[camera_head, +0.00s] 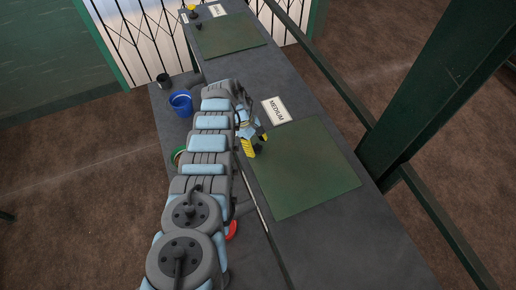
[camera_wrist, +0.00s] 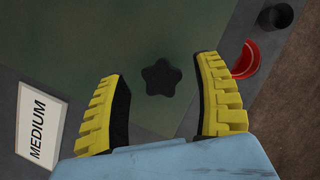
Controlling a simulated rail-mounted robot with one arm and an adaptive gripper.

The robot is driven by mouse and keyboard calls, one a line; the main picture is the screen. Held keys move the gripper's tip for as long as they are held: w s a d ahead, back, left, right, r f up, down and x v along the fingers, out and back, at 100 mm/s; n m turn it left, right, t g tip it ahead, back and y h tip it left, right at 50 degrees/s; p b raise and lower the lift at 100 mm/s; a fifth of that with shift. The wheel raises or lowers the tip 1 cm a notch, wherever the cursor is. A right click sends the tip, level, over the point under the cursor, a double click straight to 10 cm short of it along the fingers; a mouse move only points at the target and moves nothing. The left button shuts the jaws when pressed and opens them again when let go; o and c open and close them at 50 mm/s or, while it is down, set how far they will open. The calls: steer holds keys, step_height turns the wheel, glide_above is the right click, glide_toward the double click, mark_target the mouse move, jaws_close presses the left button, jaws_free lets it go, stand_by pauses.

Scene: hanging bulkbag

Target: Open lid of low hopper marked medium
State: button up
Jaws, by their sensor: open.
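The green hopper lid (camera_head: 310,172) lies flat and shut on the dark grey worktop, with the white MEDIUM label (camera_head: 275,111) at its far side. In the wrist view the green lid (camera_wrist: 120,30) fills the upper middle, and the MEDIUM label (camera_wrist: 40,128) is at the lower left. A dark star-shaped knob (camera_wrist: 162,77) is on the lid near its edge. My gripper (camera_wrist: 163,67) is open, its two yellow fingers on either side of the knob in the picture, with no contact visible. In the head view my gripper (camera_head: 255,146) is over the lid's left edge and hides the knob.
A lower shelf left of the worktop holds a blue bucket (camera_head: 180,103), a black mug (camera_head: 163,80) and a red container (camera_head: 232,229), partly behind my arm. Another green lid (camera_head: 228,36) is at the far end. A green post (camera_head: 430,90) stands at right.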

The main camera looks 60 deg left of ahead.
steer(key=shift+w+d+f, duration=0.1)
steer(key=shift+d+f, duration=0.1)
steer(key=shift+f, duration=0.4)
jaws_close()
steer(key=shift+d+f, duration=0.1)
steer(key=shift+d, duration=0.3)
stand_by(0.9)
